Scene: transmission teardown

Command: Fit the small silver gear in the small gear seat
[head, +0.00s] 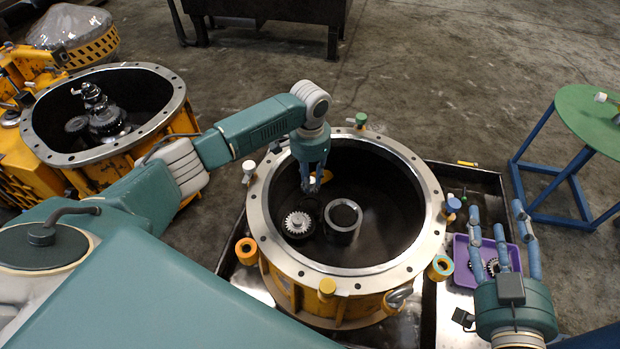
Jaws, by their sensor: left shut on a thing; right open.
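The large round housing (262,235) with a silver rim stands open in the middle of the head view. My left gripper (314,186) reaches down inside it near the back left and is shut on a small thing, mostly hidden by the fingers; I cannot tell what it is. A silver toothed gear (298,223) lies at the housing's left, in front of the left gripper. A grey hollow cylinder (343,218) stands to its right. My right gripper (498,222) is open beside the housing, above a purple tray. I cannot make out the small gear seat.
The purple tray (462,277) holds dark toothed parts, partly hidden by my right fingers. Several coloured knobs stand around the housing rim. A second yellow housing (48,150) with gears stands at left. A green round table (590,118) is at right.

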